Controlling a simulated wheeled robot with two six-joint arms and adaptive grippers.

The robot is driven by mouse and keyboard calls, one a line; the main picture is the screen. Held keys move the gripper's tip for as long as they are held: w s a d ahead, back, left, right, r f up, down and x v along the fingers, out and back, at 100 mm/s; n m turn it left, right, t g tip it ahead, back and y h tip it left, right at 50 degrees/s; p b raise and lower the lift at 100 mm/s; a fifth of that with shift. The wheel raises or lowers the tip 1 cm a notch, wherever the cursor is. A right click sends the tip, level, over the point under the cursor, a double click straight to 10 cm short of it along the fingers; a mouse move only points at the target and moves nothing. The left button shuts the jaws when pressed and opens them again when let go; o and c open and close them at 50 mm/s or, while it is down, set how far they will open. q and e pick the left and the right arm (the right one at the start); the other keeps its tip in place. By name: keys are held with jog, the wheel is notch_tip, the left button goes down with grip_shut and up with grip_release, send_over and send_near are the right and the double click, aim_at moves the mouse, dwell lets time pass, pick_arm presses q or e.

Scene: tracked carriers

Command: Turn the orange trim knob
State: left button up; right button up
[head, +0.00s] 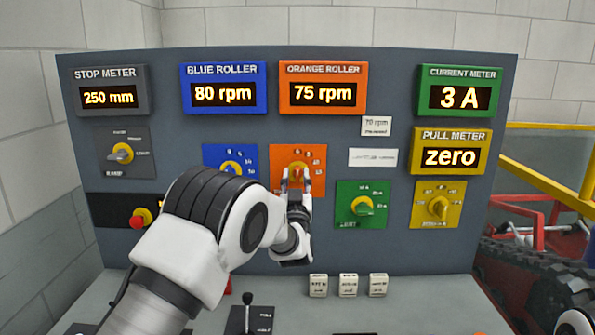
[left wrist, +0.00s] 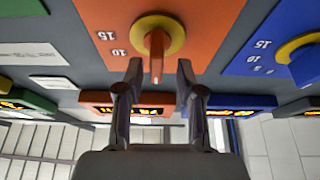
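The orange trim knob (head: 298,169) sits on an orange plate (head: 312,153) in the middle of the panel, below the ORANGE ROLLER meter (head: 323,88), which reads 75 rpm. My left gripper (head: 297,180) is at this knob, its arm coming up from the lower left and covering the plate's lower part. In the left wrist view the knob (left wrist: 156,45) has a narrow orange grip on a yellow ring. The fingers of my left gripper (left wrist: 159,70) stand open on either side of the grip, with a gap on both sides. My right gripper is not in view.
A blue knob (head: 231,168) is close on the left, partly behind my arm. A red button (head: 140,217) is at left. A black lever (head: 247,299) stands on the desk below.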

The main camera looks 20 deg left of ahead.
pick_arm(q)
jog(key=shift+w, duration=1.1)
jog(key=shift+s+r, duration=0.1)
jog(key=shift+s, duration=0.15)
jog(key=shift+s+a, duration=0.1)
grip_shut()
